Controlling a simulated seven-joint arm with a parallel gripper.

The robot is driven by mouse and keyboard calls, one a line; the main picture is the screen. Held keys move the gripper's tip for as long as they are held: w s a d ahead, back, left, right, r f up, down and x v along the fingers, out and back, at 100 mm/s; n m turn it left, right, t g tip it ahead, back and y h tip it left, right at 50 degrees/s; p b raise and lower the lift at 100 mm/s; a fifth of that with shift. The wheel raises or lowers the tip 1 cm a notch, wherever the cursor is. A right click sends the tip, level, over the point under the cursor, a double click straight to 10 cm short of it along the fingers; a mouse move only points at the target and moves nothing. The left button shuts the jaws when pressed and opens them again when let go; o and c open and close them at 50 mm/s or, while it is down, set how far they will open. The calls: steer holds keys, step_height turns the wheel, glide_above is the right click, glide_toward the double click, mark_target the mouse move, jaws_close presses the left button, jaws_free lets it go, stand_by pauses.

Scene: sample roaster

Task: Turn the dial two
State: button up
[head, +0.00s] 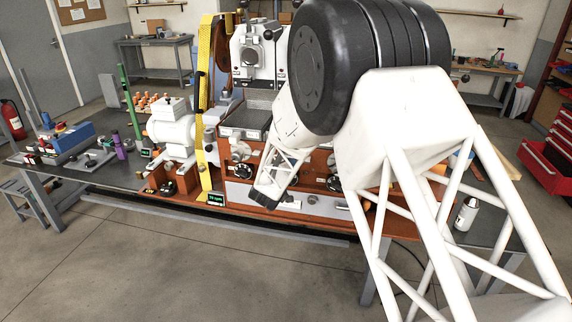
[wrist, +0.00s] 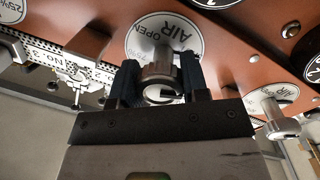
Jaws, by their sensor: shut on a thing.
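In the wrist view, a round white dial plate (wrist: 140,42) marked "AIR" and "OPEN" sits on a red-brown panel, its lettering upside down. A silver knob (wrist: 158,68) stands out from its middle. My gripper (wrist: 160,80) has one dark finger on each side of this knob and is shut on it. I cannot tell from the markings whether this is dial two. A second knob (wrist: 277,118) with its own white plate is to the right, apart from the gripper. In the head view, my arm hides the gripped knob.
In the head view, the roaster's red-brown front (head: 320,205) bears more knobs (head: 333,184).

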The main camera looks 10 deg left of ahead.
steer(key=shift+n, duration=1)
steer(key=o, duration=0.9)
steer(key=shift+s+a, duration=0.2)
steer(key=shift+s, duration=1.75)
steer(key=shift+s+a, duration=0.15)
steer(key=shift+s, duration=1.8)
